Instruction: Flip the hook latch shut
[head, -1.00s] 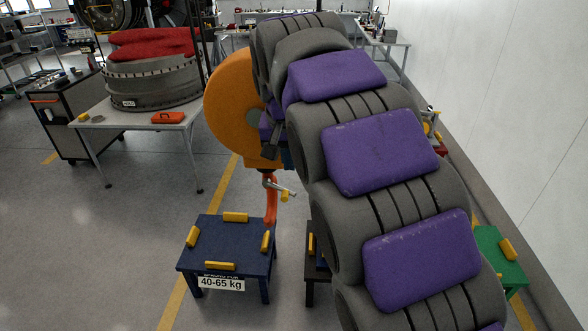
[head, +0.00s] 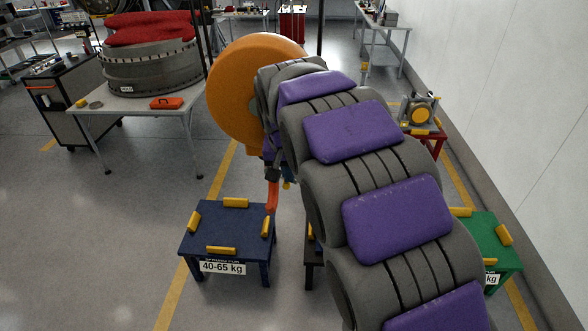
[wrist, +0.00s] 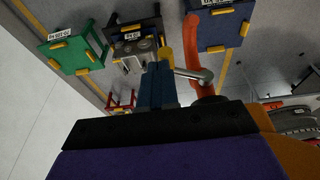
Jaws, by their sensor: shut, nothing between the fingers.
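The red-orange hook (head: 272,196) hangs below the big orange round housing (head: 240,85). In the wrist view the hook (wrist: 193,88) is a curved bar right of centre. In the head view the latch is mostly hidden behind my gripper and arm. My gripper (wrist: 157,70) shows as blue fingers, shut and empty, just left of the lever. I cannot tell whether they touch it.
A blue stand (head: 225,232) labelled 40-65 kg is below left of the hook. A green stand (head: 490,245) and a red stand (head: 436,142) are to the right. A grey table (head: 140,118) holds a grey engine ring. A white wall (head: 510,90) bounds the right side.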

